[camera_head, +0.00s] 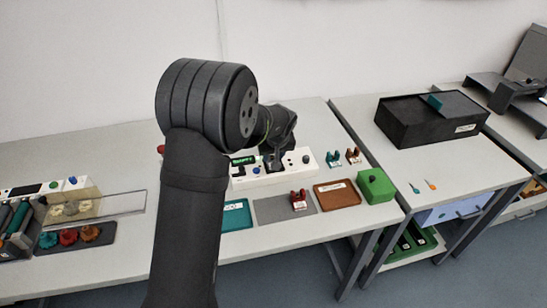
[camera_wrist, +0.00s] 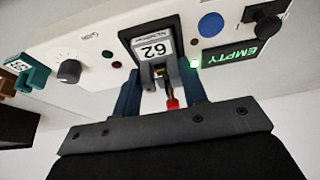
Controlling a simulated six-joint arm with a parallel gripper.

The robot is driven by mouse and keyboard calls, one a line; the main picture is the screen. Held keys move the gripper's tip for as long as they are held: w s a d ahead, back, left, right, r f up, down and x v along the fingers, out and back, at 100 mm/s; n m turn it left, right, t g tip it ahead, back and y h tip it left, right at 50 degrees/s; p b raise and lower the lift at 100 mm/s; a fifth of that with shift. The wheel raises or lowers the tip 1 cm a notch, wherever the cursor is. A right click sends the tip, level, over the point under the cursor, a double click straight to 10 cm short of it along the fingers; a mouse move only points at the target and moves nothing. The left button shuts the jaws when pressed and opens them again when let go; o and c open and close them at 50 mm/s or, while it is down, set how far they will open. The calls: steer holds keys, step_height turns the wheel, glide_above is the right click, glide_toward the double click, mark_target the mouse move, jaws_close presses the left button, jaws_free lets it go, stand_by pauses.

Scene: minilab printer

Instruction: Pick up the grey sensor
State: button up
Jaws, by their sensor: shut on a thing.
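In the head view my gripper (camera_head: 274,163) is over the white device (camera_head: 245,180), and the sensor is too small and dark to make out there.
The device has a green EMPTY display (camera_head: 243,160) and a knob (camera_head: 305,159). Teal sensors (camera_head: 333,158) and brown sensors (camera_head: 353,156) stand to its right.

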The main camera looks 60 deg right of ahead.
step_height(320, 180, up, 4)
steer(key=shift+s+r, duration=0.1)
steer(key=s+a+r, duration=0.2)
steer(key=s+r, duration=0.4)
steer(key=s, duration=0.5)
steer(key=shift+s+a+r, duration=0.15)
steer(key=shift+r, duration=0.05)
